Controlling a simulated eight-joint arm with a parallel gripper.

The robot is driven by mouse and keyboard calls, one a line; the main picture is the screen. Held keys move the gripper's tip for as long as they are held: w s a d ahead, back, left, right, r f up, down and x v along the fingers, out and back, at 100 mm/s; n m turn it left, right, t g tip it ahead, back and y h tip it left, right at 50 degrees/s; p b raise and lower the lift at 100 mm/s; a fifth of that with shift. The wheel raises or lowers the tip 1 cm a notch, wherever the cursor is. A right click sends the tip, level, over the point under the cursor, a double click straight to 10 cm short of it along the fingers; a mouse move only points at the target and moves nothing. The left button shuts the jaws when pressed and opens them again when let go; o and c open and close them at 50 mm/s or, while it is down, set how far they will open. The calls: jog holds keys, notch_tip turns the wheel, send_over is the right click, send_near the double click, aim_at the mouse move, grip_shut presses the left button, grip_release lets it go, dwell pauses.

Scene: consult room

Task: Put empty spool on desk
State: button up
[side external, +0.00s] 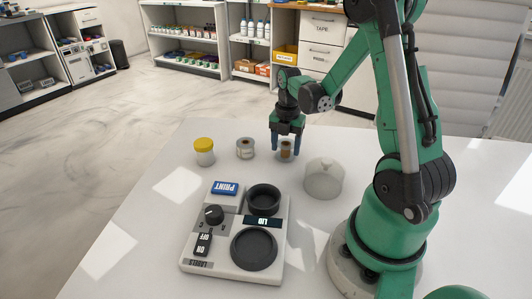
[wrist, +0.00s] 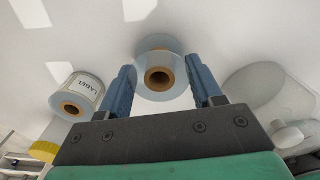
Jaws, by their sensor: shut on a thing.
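The empty spool (side external: 286,152) has a bare brown core and pale, clear-looking flanges. My gripper (side external: 286,146) points down at the far side of the white desk (side external: 140,235), its blue fingers on either side of the spool. In the wrist view the spool (wrist: 160,62) sits between the two fingers of my gripper (wrist: 162,80), which are shut on it. The spool is at or close above the desk top; I cannot tell whether it touches. The fingers partly hide it in the side view.
A label roll (side external: 245,148) stands just left of the spool, with a yellow-lidded jar (side external: 204,152) beyond it. A clear dome lid (side external: 324,179) lies to the right. A white label machine (side external: 222,250) with a PRINT button and dark round wells stands in front. The desk's left side is bare.

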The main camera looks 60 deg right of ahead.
aim_at(286, 144)
jog(key=shift+f, duration=0.2)
jog(key=o, duration=1.3)
notch_tip(286, 144, up, 5)
jog(key=shift+r, duration=0.1)
jog(key=shift+a+r, duration=0.15)
jog(key=shift+r, duration=0.1)
jog(key=a+r+m+t, duration=0.3)
jog(key=a+m, duration=0.6)
jog(key=m, duration=0.1)
jog(key=a+r+m+t, duration=0.4)
jog(key=a+m, duration=0.5)
jog(key=shift+w+a+m, duration=0.15)
jog(key=shift+w+m, duration=0.05)
jog(key=shift+m, duration=0.2)
